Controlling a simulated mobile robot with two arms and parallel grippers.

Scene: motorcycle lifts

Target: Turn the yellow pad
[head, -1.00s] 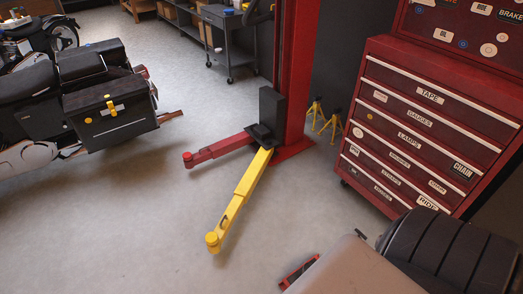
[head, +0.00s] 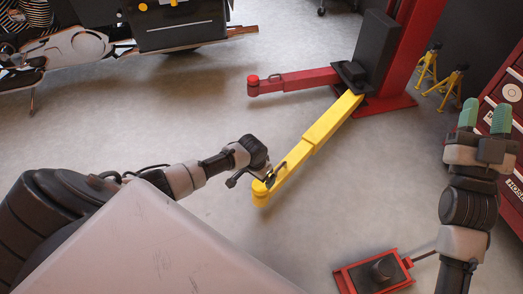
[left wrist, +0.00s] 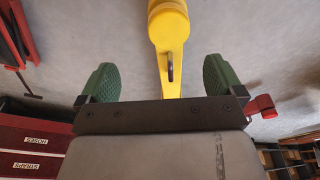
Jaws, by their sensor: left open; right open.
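The yellow pad (head: 259,194) is the round cap at the free end of the yellow lift arm (head: 322,131). My left gripper (head: 264,178) is right by this end in the head view, and its fingers are mostly hidden there. In the left wrist view, its green fingers (left wrist: 160,80) are wide open and empty, with the yellow arm running between them in the picture. The pad (left wrist: 168,22) shows at the top there, past the fingertips; I see no contact. A dark handle-like loop is on the arm. My right gripper (head: 487,116) is open and empty at the right.
A red lift arm (head: 295,81) and the red post (head: 412,45) stand behind. A red jack (head: 376,271) lies on the floor between my arms. Yellow stands (head: 451,84) and a red tool cabinet (head: 508,95) are at the right. A motorcycle (head: 165,28) is at upper left.

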